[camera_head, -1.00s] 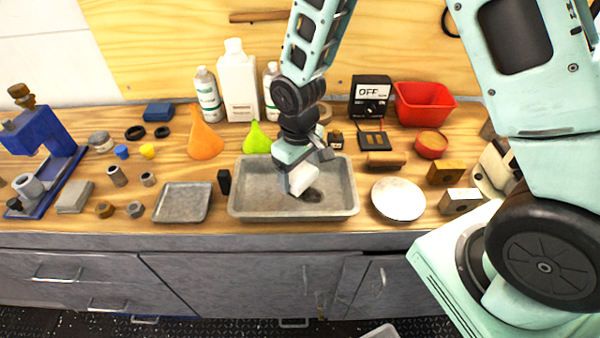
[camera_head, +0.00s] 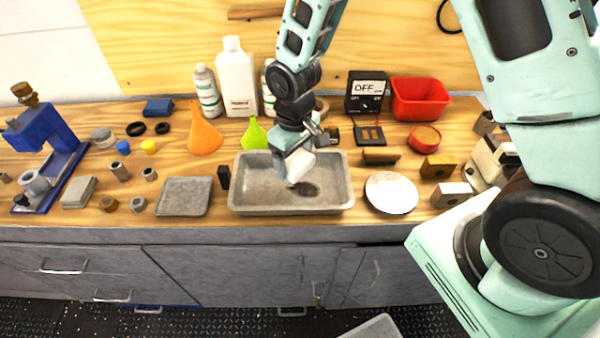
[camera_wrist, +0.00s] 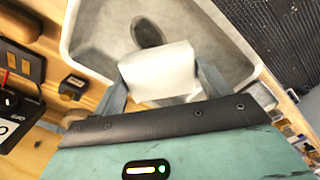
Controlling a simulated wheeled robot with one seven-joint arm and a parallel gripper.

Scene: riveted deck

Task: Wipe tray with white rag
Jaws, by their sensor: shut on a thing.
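The large grey tray (camera_head: 250,201) stands on the wooden bench, below and in front of my arm. A dark oval patch (camera_head: 306,189) marks its floor, and it also shows in the wrist view (camera_wrist: 147,33). My gripper (camera_head: 297,166) is over the tray, pointing down. It is shut on the white rag (camera_head: 299,168), which hangs between the fingers in the wrist view (camera_wrist: 158,73). The rag is just left of the dark patch in the head view. I cannot tell whether the rag touches the tray floor.
A smaller grey tray (camera_head: 183,196) lies to the left and a white round plate (camera_head: 391,193) to the right. A black block (camera_head: 224,177) stands between the trays. Funnels, bottles, a meter (camera_head: 367,92) and a red bin (camera_head: 420,99) stand behind.

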